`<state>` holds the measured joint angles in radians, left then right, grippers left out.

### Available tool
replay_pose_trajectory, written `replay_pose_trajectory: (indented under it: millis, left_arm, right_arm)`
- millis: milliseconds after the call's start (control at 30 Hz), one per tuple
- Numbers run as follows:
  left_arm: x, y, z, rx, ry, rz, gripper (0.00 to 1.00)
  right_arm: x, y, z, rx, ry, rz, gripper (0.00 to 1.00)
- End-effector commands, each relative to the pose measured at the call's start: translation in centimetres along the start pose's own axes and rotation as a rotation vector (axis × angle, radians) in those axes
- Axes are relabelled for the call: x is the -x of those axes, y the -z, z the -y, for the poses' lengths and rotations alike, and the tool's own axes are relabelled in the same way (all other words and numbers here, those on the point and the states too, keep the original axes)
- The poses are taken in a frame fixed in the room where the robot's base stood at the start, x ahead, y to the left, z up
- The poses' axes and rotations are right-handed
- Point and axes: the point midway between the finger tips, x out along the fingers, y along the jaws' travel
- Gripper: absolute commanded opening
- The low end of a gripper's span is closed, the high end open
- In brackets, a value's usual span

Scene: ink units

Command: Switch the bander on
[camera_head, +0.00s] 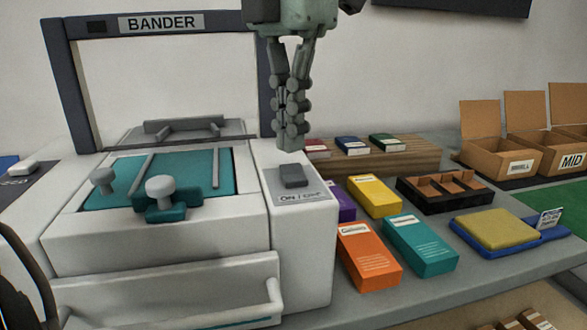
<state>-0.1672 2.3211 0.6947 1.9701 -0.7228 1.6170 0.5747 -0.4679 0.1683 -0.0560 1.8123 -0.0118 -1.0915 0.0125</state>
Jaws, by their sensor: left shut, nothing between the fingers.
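The bander (165,245) is a white machine at the left with a dark frame labelled BANDER and a teal bed (200,172). Its dark grey switch (293,176) sits on an ON/OFF plate (304,194) on top of the right-hand housing. My left gripper (290,146) points down with its fingers shut and empty. In the picture its fingertips are just above and behind the switch; I cannot tell whether they touch the housing. The switch is in full view. My right gripper is not in view.
Orange (368,256), teal (421,245) and yellow (375,196) boxes stand right of the bander. Beyond them are a black divided tray (445,204), a blue tray with a yellow pad (497,229), and open cardboard boxes (497,150). A wooden block (385,168) holds small boxes behind.

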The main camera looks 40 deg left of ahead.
Motion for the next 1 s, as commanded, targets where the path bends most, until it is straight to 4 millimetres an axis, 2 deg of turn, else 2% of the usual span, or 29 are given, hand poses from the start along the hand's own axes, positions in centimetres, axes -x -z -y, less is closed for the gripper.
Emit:
replay_pose_trajectory:
  millis: [467,833,1000]
  left_arm:
    - [-0.1,0.0,0.0,0.000,0.000,0.000,0.00]
    - [-2.5,0.0,0.0,0.000,0.000,0.000,0.00]
    - [-2.9,0.0,0.0,0.000,0.000,-0.001,0.00]
  right_arm:
    - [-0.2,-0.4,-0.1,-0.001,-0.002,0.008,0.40]
    - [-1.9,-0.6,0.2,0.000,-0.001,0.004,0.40]
    - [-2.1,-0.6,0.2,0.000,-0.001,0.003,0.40]
